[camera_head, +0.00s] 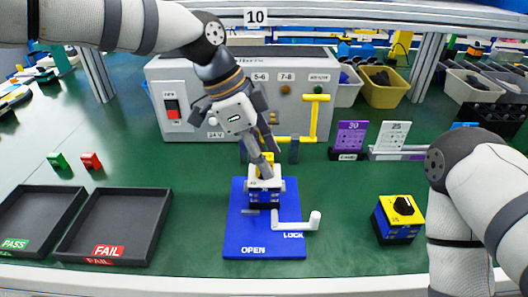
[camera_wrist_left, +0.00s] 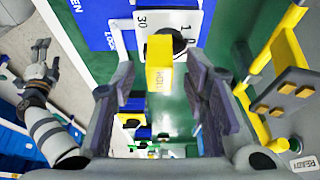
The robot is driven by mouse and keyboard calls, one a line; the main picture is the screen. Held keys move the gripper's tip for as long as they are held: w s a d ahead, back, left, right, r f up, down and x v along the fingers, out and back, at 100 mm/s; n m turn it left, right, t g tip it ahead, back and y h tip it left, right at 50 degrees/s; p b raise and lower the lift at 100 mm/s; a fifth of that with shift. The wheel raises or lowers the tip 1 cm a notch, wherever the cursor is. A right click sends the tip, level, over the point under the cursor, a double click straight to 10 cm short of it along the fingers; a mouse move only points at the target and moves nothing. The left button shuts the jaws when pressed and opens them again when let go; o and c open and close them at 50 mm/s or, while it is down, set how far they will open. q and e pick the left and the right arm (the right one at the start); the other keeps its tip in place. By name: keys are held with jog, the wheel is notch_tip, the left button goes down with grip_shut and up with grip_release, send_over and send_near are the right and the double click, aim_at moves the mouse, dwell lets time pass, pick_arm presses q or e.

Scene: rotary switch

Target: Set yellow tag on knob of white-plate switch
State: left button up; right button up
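The white-plate switch (camera_head: 276,185) has a blue body and sits in a blue fixture (camera_head: 242,225) marked OPEN and LOCK. In the left wrist view its white plate (camera_wrist_left: 188,22) carries a black knob (camera_wrist_left: 179,43). The yellow tag (camera_wrist_left: 159,62), with lettering on its end, is at the knob and partly covers it; I cannot tell if it is fully seated. My left gripper (camera_wrist_left: 160,115) is open, its fingers on either side of the tag with gaps. My right gripper shows small in the left wrist view (camera_wrist_left: 38,62); its opening is unclear.
A second switch with a yellow plate (camera_head: 403,211) stands right of the fixture. A white lever (camera_head: 300,223) is by LOCK. A yellow stand (camera_head: 312,115) and a grey control box (camera_head: 180,85) stand behind. Black PASS and FAIL trays (camera_head: 150,210) lie left.

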pick_arm(q)
jog(key=v, duration=1.2)
jog(key=shift+w, duration=0.1)
notch_tip(320, 180, up, 9)
dwell(0.5)
